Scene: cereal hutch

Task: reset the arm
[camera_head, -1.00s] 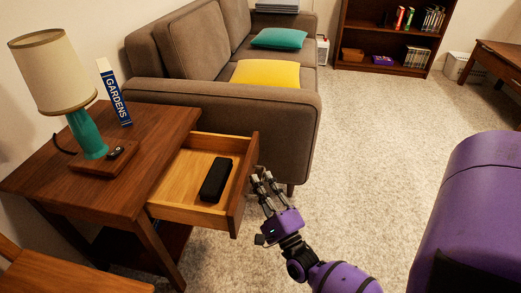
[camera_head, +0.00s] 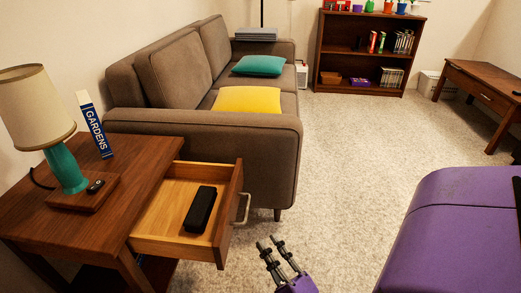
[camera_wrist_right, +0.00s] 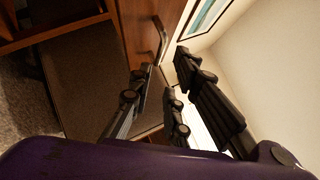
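My right gripper (camera_head: 271,241) is in the lower middle of the head view, right of the open drawer and clear of it. Its fingers are apart with nothing between them; the right wrist view also shows the fingers (camera_wrist_right: 163,70) apart. The drawer (camera_head: 228,215) of the wooden side table is pulled out, with a black case (camera_head: 200,209) lying inside. Its metal handle (camera_head: 243,208) is free of the fingers. My left gripper is out of view.
The side table (camera_head: 130,150) carries a lamp (camera_head: 65,170), a blue book (camera_head: 95,125) and a small dark device (camera_head: 95,186). A grey sofa (camera_head: 240,140) stands behind the drawer. The carpet to the right (camera_head: 350,150) is clear.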

